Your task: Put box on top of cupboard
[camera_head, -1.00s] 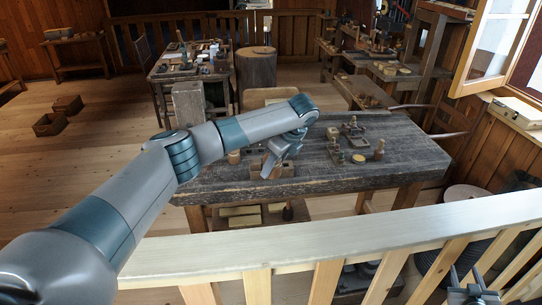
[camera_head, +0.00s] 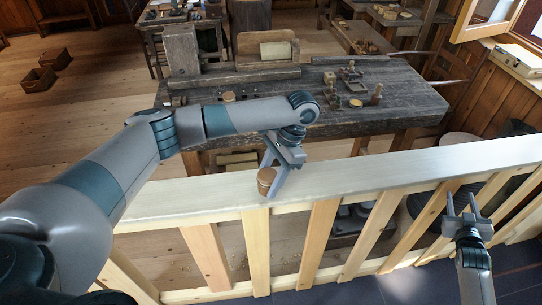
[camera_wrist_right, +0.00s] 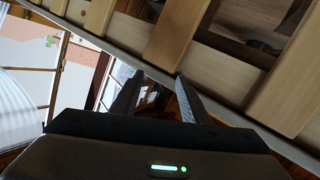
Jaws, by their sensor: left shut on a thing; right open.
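My left gripper (camera_head: 273,180) points down over the near side of the workbench, its fingertips appearing in front of the pale rail's top. It is shut on a small round brown box with a lighter lid (camera_head: 266,179), which shows at the fingertips. I cannot tell whether the box touches the rail. My right gripper (camera_head: 468,208) is open and empty at the lower right, fingers pointing up beside the rail's slats. Its fingers (camera_wrist_right: 155,98) also show apart in the right wrist view. I cannot make out a cupboard for certain.
The pale railing (camera_head: 350,178) crosses in front of me. Behind it stands the dark workbench (camera_head: 410,100) with small turned pieces and tools. The floor at left is mostly clear.

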